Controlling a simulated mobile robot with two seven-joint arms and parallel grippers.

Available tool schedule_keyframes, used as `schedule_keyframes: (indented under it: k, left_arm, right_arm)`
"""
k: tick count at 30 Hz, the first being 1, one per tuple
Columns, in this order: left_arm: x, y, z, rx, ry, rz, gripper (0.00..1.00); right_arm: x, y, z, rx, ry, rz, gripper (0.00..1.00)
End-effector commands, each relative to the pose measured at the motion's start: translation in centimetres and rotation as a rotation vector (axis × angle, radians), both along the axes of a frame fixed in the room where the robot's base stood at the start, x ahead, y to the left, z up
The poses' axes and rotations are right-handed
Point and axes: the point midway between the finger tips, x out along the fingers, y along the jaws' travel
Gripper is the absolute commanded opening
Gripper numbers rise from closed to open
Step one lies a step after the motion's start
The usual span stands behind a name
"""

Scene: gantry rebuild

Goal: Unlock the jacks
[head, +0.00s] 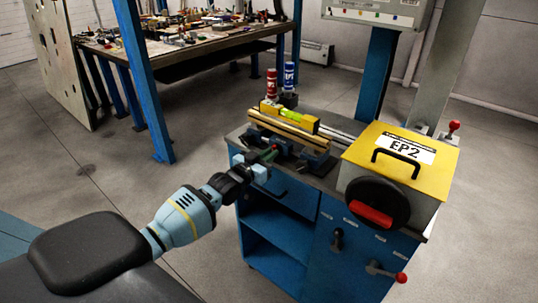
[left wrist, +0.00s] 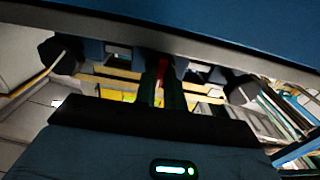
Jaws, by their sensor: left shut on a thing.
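My left gripper (head: 268,155) reaches the front left of the blue workbench, just below the rail assembly. Its dark green fingers are shut on a small red lever (left wrist: 160,94), which shows between them in the left wrist view. The jacks (head: 312,158) are dark blocks under the yellow-edged rail (head: 290,128); the gripper and arm partly hide the nearer one. A yellow spirit level (head: 288,115) with a green vial lies on the rail. My right gripper is in neither view.
A yellow-lidded box marked EP2 (head: 365,135) stands at the right of the bench (head: 280,238). Red and blue bottles (head: 289,75) stand behind the rail. A blue post (head: 142,80) and cluttered table are behind.

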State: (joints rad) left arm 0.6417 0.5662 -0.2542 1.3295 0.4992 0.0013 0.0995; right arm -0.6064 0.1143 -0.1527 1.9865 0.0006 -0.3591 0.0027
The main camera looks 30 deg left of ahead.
Motion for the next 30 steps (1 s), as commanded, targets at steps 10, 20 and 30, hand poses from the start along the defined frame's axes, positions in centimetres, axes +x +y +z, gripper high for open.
schedule_keyframes:
  k: [10,20,30]
  left_arm:
    - [-0.02,0.02,-0.07,-0.029,0.003,0.0,0.0]
    - [-0.02,0.01,-0.08,-0.029,0.003,0.0,0.2]
    - [-0.35,0.0,-0.04,-0.028,0.003,-0.001,0.2]
  right_arm:
    - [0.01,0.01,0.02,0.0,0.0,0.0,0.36]
    - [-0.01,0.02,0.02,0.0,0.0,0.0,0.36]
    - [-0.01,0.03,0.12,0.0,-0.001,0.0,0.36]
